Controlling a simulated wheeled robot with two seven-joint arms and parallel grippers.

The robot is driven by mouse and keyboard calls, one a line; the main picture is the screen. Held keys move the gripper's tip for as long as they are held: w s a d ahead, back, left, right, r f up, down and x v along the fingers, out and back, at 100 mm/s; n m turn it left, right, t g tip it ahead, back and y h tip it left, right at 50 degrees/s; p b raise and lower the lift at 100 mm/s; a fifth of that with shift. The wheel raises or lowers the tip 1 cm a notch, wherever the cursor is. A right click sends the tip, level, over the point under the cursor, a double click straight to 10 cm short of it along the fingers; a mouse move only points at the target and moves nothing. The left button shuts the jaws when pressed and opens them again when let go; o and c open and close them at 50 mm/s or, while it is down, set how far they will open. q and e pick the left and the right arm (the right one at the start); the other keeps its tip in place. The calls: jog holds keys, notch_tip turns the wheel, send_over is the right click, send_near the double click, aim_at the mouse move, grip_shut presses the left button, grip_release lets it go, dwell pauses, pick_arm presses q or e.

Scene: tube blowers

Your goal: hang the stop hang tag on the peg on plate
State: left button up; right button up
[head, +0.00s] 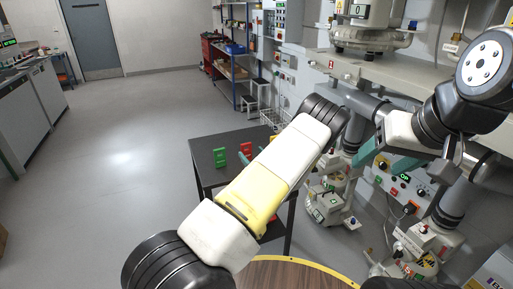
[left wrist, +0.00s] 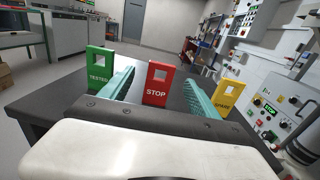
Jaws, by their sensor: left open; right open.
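The red stop tag (left wrist: 157,84) stands upright on the dark table, with a square hole near its top. It also shows in the head view (head: 246,148). My left gripper (left wrist: 160,77) is open, with its teal fingers on either side of the stop tag and gaps between. In the head view my left arm hides most of this gripper. My right gripper (head: 381,160) is open and empty, in front of the machinery at right. I cannot make out the peg or its plate clearly.
A green TESTED tag (left wrist: 99,66) stands left of the left fingers and a yellow SPARE tag (left wrist: 225,97) stands right of them. The dark table (head: 205,146) has bare surface around the tags. Pipes and a control panel (head: 400,180) crowd the right side. Open floor lies left.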

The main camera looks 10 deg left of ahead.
aim_at(246, 152)
pick_arm(q)
jog(key=x, duration=0.4)
jog(key=shift+w+a, duration=0.1)
jog(key=shift+w, duration=0.25)
jog(key=c, duration=1.4)
